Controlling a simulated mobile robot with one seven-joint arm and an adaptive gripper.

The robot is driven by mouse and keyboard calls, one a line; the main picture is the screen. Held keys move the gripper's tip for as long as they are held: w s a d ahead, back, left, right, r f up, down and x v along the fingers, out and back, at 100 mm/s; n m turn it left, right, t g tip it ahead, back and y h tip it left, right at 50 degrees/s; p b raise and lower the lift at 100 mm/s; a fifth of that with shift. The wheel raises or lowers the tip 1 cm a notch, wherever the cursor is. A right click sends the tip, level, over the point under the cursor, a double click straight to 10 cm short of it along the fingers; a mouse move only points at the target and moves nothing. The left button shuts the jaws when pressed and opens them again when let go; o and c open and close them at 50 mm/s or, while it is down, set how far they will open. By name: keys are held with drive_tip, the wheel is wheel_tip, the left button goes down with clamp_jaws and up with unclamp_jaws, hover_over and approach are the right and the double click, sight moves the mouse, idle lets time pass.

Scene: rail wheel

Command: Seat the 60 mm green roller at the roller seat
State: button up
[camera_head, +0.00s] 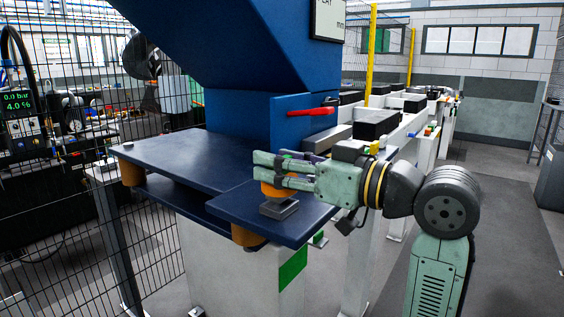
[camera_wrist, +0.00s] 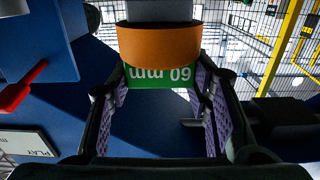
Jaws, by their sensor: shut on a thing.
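The roller (camera_wrist: 158,42) shows in the wrist view as an orange cylinder with a green part marked "60 mm", which reads upside down. In the head view its orange side (camera_head: 270,190) shows between my fingers. My gripper (camera_head: 272,172) is shut on it, coming from the right; the purple finger pads (camera_wrist: 212,105) lie on both sides in the wrist view. A small grey block (camera_head: 279,208) is directly under the roller on the blue plate's front corner. I cannot tell whether they touch. No part is clearly recognisable as the roller seat.
The blue plate (camera_head: 190,150) carries orange cylinders at its left corner (camera_head: 131,172) and front corner (camera_head: 247,236). A blue housing (camera_head: 245,120) with a red lever (camera_head: 311,112) stands behind my gripper. Black blocks (camera_head: 376,124) line a bench at right.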

drive_tip(key=shift+f+b, duration=0.85)
drive_tip(key=shift+f, duration=0.2)
drive_tip(key=o, duration=1.4)
drive_tip(key=v, duration=1.2)
